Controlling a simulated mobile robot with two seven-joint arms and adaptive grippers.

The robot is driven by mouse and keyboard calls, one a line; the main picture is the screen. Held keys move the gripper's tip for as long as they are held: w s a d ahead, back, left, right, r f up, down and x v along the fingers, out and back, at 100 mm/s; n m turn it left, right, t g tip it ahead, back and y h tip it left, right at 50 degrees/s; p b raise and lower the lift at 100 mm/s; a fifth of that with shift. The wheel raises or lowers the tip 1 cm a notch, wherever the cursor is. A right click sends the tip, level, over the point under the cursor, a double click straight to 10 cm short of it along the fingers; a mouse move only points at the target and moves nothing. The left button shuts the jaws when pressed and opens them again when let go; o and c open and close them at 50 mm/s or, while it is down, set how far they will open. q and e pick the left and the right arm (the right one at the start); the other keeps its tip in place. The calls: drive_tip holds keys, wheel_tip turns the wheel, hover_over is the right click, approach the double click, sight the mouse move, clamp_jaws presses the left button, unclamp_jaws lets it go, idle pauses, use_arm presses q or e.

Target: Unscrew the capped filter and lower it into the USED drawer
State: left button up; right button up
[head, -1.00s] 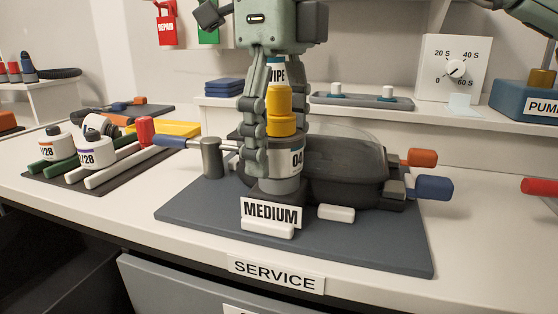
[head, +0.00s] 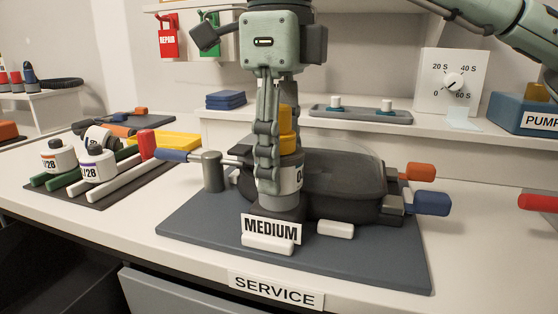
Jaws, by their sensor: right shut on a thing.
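The capped filter (head: 281,187) is a grey canister with a white numbered band and a yellow cap (head: 287,125). It stands upright at the dark housing on the service mat, behind the MEDIUM sign (head: 271,230). My right gripper (head: 268,160) comes down from above and is shut on the filter, its fingers hiding part of the cap and the band. The filter's lower edge is close to its seat; I cannot tell whether they are apart. A grey drawer front (head: 180,295) shows below the bench edge, but no USED label is visible. My left gripper is not in view.
A blue-handled lever (head: 171,155) and grey post stand left of the filter. Orange (head: 420,171) and blue (head: 432,203) handles stick out at right.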

drive_tip(key=n+p, duration=0.2)
drive_tip(key=n, duration=0.4)
drive_tip(key=shift+r, duration=0.15)
drive_tip(key=n+p, duration=0.1)
drive_tip(key=n, duration=0.8)
drive_tip(key=shift+p, duration=0.4)
drive_tip(key=n+p, duration=0.1)
drive_tip(key=n, duration=0.2)
drive_tip(key=shift+n, duration=0.3)
drive_tip(key=n, duration=0.3)
drive_tip(key=shift+p, duration=0.3)
drive_tip(key=n, duration=0.3)
drive_tip(key=o, duration=1.3)
drive_tip(key=shift+o, duration=0.2)
